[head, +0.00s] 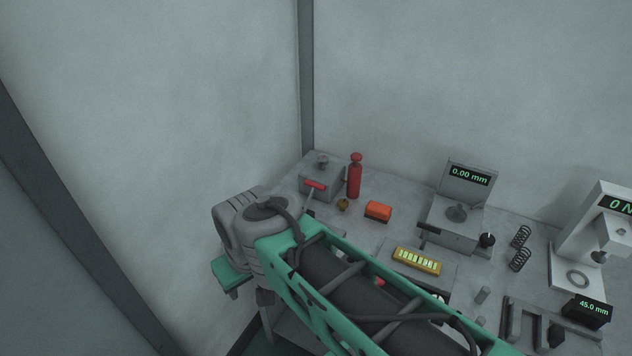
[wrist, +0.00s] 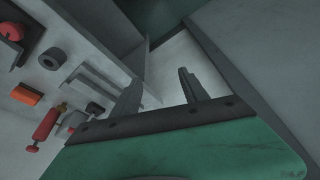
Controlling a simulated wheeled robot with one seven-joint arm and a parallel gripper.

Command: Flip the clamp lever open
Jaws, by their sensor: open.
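A grey block with a round top piece (head: 322,163) stands at the far left corner of the bench. A short red-handled lever (head: 315,185) sticks out from its front; I take this as the clamp lever, but cannot be sure. My gripper (wrist: 160,88) is open and empty in the wrist view, its two dark fingers apart beside the bench edge. In the head view my arm's forearm and wrist cover the bench front, and the fingertips cannot be made out. The gripper is apart from the lever. In the wrist view the lever is not clearly told apart.
A red bottle-like cylinder (head: 354,178) and an orange block (head: 378,211) stand beside the grey block. Walls close off the back and left.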

